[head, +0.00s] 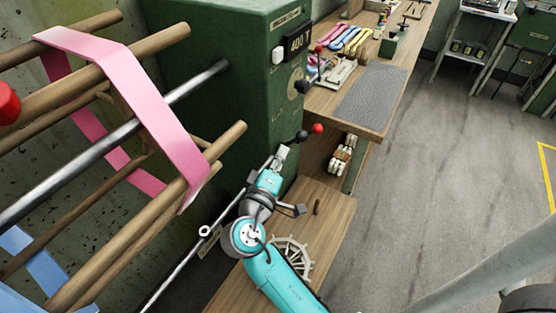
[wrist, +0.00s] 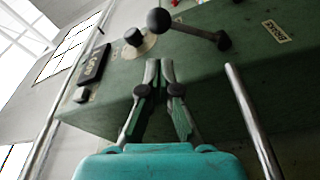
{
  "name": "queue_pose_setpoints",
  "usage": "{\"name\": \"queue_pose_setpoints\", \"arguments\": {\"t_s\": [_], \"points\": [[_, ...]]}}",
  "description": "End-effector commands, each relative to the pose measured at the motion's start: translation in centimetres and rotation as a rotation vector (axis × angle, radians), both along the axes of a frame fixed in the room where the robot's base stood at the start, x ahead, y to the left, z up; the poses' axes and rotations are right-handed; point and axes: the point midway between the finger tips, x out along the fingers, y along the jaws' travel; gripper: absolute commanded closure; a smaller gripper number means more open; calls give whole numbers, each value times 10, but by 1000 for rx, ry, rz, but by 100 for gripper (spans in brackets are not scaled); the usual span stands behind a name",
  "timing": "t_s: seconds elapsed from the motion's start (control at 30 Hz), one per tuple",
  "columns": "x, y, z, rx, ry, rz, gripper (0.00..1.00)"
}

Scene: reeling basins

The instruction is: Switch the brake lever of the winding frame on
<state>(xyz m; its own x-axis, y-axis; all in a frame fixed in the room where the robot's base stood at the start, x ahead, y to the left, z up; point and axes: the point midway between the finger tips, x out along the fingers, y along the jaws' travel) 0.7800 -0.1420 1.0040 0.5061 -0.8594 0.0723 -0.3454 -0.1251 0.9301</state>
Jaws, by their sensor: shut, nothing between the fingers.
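The winding frame's green housing (head: 225,75) fills the middle of the head view. The brake lever (head: 303,135) sticks out low on its panel side, with a dark part and a red ball near it. In the wrist view the brake lever (wrist: 190,31) runs from a dark hub to a ball that looks dark there, beside a BRAKE label (wrist: 276,31). My gripper (head: 283,149) is shut and empty, just left of and below the lever. In the wrist view my gripper (wrist: 159,66) points at the green panel, its tips below the ball and apart from it in the picture.
A display (head: 298,41) and a black knob (head: 299,87) sit higher on the panel. The reel's wooden bars with a pink band (head: 150,90) are at left. A workbench (head: 340,115) with tools stands behind. Grey floor (head: 430,180) is clear at right.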

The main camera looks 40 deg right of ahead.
Motion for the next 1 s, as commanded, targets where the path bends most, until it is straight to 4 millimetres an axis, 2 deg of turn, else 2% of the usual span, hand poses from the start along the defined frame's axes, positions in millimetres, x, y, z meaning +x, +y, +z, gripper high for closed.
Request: {"name": "queue_pose_setpoints", "arguments": {"t_s": [0.2, 0.4, 1.0], "points": [[17, -32, 3, 1, -1, -3, 100], [28, -47, 4, 0, 0, 0, 100], [29, -52, 3, 5, -12, 1, 100]]}}
